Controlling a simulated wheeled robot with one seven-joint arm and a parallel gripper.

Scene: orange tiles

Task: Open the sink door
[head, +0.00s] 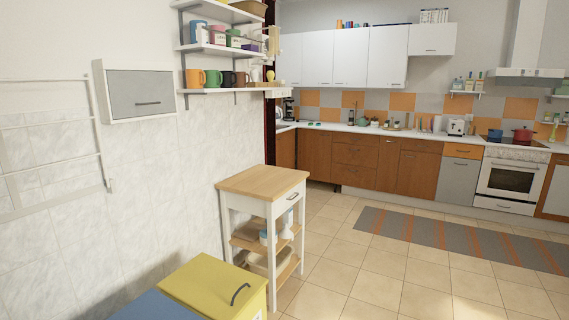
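The sink area is far off on the back counter (340,127), where a thin dark tap (355,113) seems to stand. The sink basin is too small to make out. Below the counter are brown fronts: a plain door (315,157) on the left, a stack of drawers (354,162) under the tap, a narrow front (388,164) and a wider door (417,173) to the right. They all look shut. I cannot tell which one is the sink door. My gripper is not in view.
A wooden-topped trolley (262,181) and a yellow cabinet (215,284) stand close on the left, by the tiled wall. An oven (509,180) is at the back right. A striped rug (464,239) lies before the cabinets. The tiled floor (368,275) between is clear.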

